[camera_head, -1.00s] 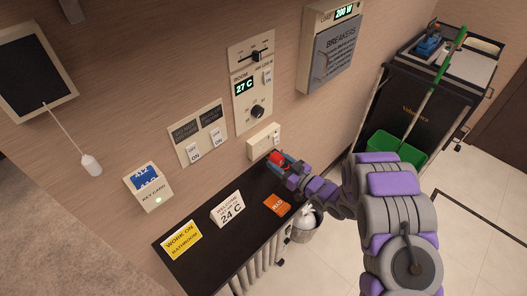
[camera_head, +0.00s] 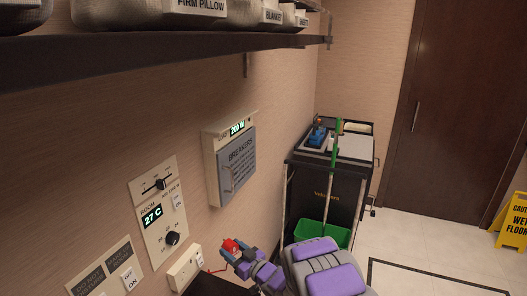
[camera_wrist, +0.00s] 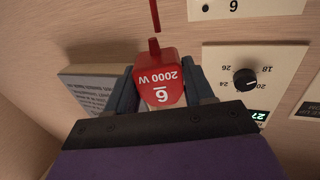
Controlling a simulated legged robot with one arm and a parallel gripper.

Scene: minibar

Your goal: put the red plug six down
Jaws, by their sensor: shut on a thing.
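The red plug (camera_wrist: 168,72), marked 6 and 2000 W, is between the two fingers of my gripper (camera_wrist: 160,88) in the wrist view. My gripper is shut on it. A red cord or stem (camera_wrist: 154,18) runs from the plug to the top edge of that view. In the head view the red plug (camera_head: 231,245) shows at the tip of my gripper (camera_head: 240,255). It is held right of the cream wall outlet box (camera_head: 185,268), apart from it in the picture. A thin red line shows between the box and the plug.
A dark counter (camera_head: 208,286) shows at the bottom edge, mostly out of view. The thermostat panel (camera_head: 158,212) and breaker box (camera_head: 230,160) are on the wall. A black cart (camera_head: 325,185) with a green bucket (camera_head: 322,233) stands beyond. A yellow wet-floor sign (camera_head: 514,222) stands far right.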

